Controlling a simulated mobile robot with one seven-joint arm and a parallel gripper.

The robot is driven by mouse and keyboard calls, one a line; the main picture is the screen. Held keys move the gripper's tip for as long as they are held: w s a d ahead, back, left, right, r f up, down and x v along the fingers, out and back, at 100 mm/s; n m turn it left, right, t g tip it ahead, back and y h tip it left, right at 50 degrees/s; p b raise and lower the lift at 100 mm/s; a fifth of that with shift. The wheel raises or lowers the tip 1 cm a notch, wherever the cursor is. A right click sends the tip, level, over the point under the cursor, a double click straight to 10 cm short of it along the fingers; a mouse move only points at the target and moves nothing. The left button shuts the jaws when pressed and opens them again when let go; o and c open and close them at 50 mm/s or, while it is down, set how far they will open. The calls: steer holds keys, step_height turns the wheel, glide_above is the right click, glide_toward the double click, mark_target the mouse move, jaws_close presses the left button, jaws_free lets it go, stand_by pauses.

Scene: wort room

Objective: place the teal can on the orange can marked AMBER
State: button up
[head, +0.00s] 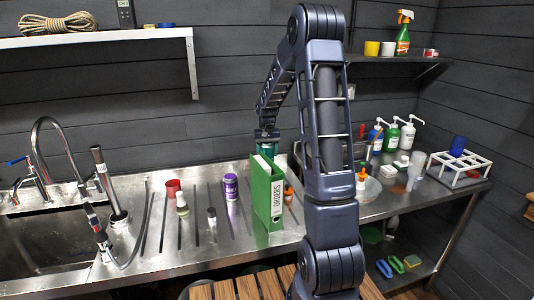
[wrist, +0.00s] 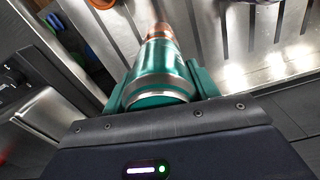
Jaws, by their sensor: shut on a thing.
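The teal can (wrist: 166,68) is between the teal fingers of my gripper (wrist: 158,88) in the wrist view, shut on it. In the head view my gripper (head: 267,140) is above the steel counter, behind the top of a green binder, and the can's lower part is hidden there. A copper-orange thing (wrist: 160,33) shows just past the can's far end in the wrist view. It may be the orange can, but no AMBER marking can be read, and I cannot tell whether the two touch. In the head view the binder hides that spot.
The green binder marked ORDERS (head: 268,196) stands upright close to my gripper. A purple can (head: 230,187), a red cup (head: 173,187) and small bottles stand to its left on the ribbed counter (head: 150,245). A bowl with an orange-capped bottle (head: 361,180) is on the right.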

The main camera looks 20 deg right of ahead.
steer(key=shift+f, duration=0.1)
steer(key=o, duration=1.2)
steer(key=shift+f, duration=0.1)
step_height(320, 180, up, 12)
steer(key=shift+s+r, duration=0.1)
steer(key=shift+r, duration=0.1)
steer(key=s+a+r+n+t, duration=0.15)
steer(key=s+r, duration=0.35)
steer(key=s, duration=0.9)
steer(key=s+a+r+t, duration=0.15)
steer(key=s+r, duration=0.25)
steer(key=s, duration=1)
steer(key=shift+t, duration=0.8)
steer(key=shift+s+d+f, duration=0.15)
steer(key=shift+s+f, duration=0.25)
steer(key=shift+s, duration=1.35)
steer(key=shift+s+d+f, duration=0.15)
steer(key=shift+s+f, duration=0.3)
steer(key=shift+s, duration=1.3)
steer(key=shift+s+d+f, duration=0.15)
steer(key=shift+s+f, duration=0.25)
steer(key=shift+s, duration=1.35)
